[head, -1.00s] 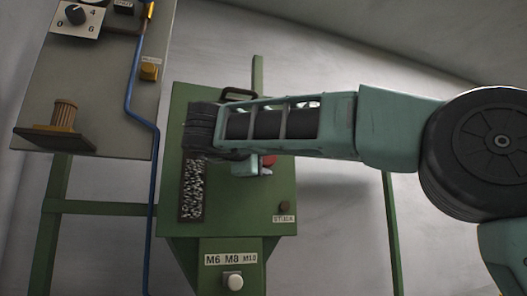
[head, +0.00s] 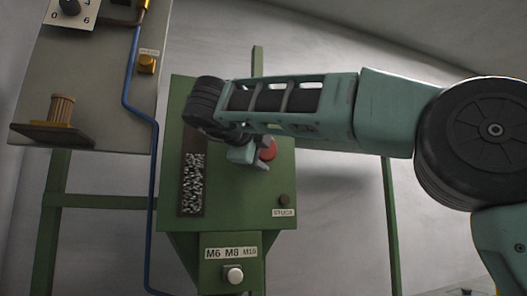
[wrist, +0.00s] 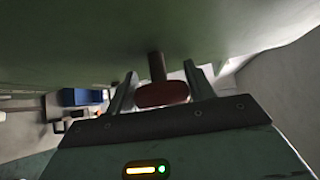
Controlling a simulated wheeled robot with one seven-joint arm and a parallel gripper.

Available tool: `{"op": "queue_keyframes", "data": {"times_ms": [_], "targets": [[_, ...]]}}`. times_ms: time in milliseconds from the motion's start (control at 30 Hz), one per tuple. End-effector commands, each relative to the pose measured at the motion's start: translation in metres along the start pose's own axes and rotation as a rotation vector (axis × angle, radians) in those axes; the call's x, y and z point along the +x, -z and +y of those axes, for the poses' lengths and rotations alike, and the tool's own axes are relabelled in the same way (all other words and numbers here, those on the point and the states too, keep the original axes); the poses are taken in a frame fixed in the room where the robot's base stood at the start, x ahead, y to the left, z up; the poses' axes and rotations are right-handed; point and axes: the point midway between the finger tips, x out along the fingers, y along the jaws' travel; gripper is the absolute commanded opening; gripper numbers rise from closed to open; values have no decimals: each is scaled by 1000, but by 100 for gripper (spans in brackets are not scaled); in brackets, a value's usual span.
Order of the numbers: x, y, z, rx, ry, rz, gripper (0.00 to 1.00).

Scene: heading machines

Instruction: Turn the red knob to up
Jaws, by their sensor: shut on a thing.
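The red knob (head: 268,149) is on the front of the green machine box (head: 235,210), partly hidden behind my gripper (head: 260,160). In the wrist view the dark red knob (wrist: 162,94) sits on a short brown stem, between the two fingers of my gripper (wrist: 160,72). The gripper is shut on the knob, one finger on each side. The knob's pointing direction cannot be told from these frames.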

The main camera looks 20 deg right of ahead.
Motion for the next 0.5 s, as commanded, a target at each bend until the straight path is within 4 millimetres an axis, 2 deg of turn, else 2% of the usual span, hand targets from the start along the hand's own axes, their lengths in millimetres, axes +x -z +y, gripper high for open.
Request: {"op": "queue_keyframes", "data": {"times_ms": [33, 67, 100, 367, 500], "targets": [[1, 0, 0, 2, 1, 1, 62], [1, 0, 0, 2, 1, 1, 70], [1, 0, 0, 1, 1, 1, 73], [0, 0, 0, 0, 1, 0, 73], [-11, -1, 0, 0, 0, -3, 73]]}}
